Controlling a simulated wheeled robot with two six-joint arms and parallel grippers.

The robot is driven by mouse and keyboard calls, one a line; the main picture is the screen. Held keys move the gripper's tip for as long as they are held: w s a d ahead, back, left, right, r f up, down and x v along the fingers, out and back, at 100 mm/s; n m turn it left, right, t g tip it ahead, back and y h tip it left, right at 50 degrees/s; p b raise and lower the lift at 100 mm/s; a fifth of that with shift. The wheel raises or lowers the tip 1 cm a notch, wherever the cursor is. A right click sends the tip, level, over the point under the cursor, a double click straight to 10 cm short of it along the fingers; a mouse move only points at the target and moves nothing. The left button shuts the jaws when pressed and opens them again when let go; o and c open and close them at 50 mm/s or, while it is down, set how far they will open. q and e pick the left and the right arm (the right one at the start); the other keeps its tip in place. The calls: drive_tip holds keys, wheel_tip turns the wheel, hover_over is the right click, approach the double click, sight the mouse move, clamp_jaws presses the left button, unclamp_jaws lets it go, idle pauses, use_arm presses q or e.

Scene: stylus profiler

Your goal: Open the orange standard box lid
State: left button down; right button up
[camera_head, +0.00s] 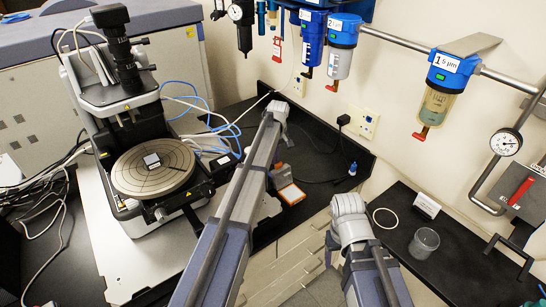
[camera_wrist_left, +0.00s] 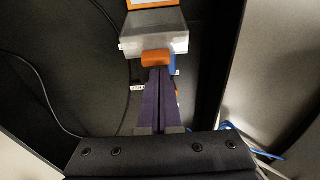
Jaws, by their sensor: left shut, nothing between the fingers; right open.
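The orange standard box (camera_head: 291,193) lies on the dark bench, showing a pale face with an orange border. It also shows at the top edge of the left wrist view (camera_wrist_left: 152,3). A grey, translucent piece (camera_wrist_left: 153,38), apparently the lid, adjoins it and looks raised at an angle; the head view shows it behind the box (camera_head: 280,175). My left gripper (camera_wrist_left: 157,70) is shut and empty, its tips at a small orange block by the grey piece. I cannot tell whether they touch. My right gripper is out of view.
The stylus profiler with its round stage (camera_head: 153,172) stands left of my left arm. A clear beaker (camera_head: 424,242) and a white ring (camera_head: 385,218) sit on the right bench. A small blue bottle (camera_head: 352,169) and cables lie right of the box.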

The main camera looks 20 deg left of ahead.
sight(279, 167)
use_arm(q)
drive_tip(key=shift+s+d+r+t+y+p, duration=0.1)
drive_tip(key=shift+s+d+r+t+y, duration=0.2)
drive_tip(key=shift+s+d, duration=0.2)
drive_tip(key=shift+s+d+r+t+y+p, duration=0.15)
drive_tip(key=shift+s+d+r+t+y, duration=0.2)
drive_tip(key=shift+d, duration=0.3)
drive_tip(key=shift+s+d+r+t+y+p, duration=0.1)
drive_tip(key=shift+s+d+r+t+y, duration=0.1)
drive_tip(key=shift+s+d+y, duration=0.25)
drive_tip(key=shift+d, duration=0.1)
drive_tip(key=shift+r, duration=0.1)
drive_tip(key=shift+r+p, duration=0.7)
drive_tip(key=shift+p, duration=0.1)
drive_tip(key=shift+w+f, duration=0.1)
